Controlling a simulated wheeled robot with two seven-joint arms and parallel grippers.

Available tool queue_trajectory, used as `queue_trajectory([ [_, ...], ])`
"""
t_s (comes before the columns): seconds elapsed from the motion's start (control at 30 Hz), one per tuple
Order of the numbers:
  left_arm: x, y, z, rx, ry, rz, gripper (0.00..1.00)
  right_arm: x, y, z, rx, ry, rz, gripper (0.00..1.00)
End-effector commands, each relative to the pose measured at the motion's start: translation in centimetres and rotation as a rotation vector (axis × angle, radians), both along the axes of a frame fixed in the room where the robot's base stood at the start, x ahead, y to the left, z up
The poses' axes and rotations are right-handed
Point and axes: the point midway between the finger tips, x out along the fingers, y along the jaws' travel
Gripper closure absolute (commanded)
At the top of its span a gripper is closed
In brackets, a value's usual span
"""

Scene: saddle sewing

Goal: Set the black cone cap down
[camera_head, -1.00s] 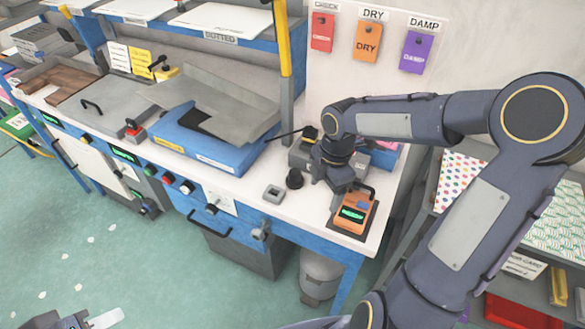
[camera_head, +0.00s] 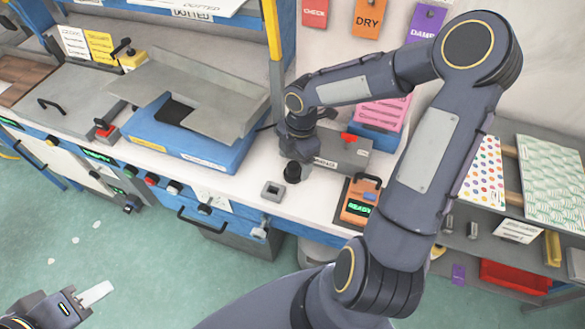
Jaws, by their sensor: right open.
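The small black cone cap (camera_head: 292,173) stands on the white bench top, just behind and right of a small grey square block (camera_head: 272,190). My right gripper (camera_head: 295,157) is directly behind and above the cap in the picture. Its jaws are open, but its dark fingertips are hard to separate from the cap, so I cannot tell whether they touch it. My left gripper (camera_head: 95,293) is at the bottom left, over the floor and away from the bench. Its pale finger shows, but not whether the jaws are apart.
An orange meter (camera_head: 358,205) with a green display stands right of the cap. A grey box (camera_head: 340,155) sits behind it. A shelf rack (camera_head: 480,230) stands at the right.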

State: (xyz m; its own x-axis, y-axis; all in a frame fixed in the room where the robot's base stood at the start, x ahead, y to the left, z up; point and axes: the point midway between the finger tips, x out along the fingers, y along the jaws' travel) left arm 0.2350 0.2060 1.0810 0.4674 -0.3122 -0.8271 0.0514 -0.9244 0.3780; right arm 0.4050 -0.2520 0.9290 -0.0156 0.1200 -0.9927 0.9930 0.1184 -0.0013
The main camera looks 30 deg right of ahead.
Motion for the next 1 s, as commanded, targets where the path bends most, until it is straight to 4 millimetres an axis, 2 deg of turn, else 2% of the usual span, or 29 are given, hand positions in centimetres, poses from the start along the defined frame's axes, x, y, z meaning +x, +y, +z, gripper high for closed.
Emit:
queue_trajectory([
  [0.1, 0.0, 0.0, 0.0, 0.000, 0.000, 0.000, 0.64, -0.1, 0.4, -1.7, 0.001, 0.003, 0.000, 0.26],
  [0.2, 0.0, 0.0, 0.1, 0.000, 0.000, 0.000, 0.64, 0.0, 0.4, -2.4, 0.000, 0.000, 0.000, 0.26],
  [0.43, 0.0, 0.0, 0.0, 0.000, 0.000, 0.000, 0.64, 0.0, 0.4, -2.6, -0.001, -0.001, -0.001, 0.26],
  [0.8, 0.0, 0.0, 0.1, 0.000, 0.000, 0.000, 0.64, 0.0, 0.4, -2.5, 0.000, -0.001, -0.001, 0.73],
  [0.87, 0.0, 0.0, 0.1, 0.000, 0.000, 0.000, 0.64, 0.0, 0.4, -2.5, 0.000, -0.001, -0.001, 0.74],
  [0.9, 0.0, 0.0, 0.1, 0.000, 0.000, 0.000, 0.64, 0.0, 0.4, -2.5, 0.000, -0.001, -0.001, 0.77],
  [1.0, 0.0, 0.0, 0.0, 0.000, 0.000, 0.000, 0.64, 0.0, 0.4, -2.5, 0.000, -0.001, -0.001, 0.78],
])
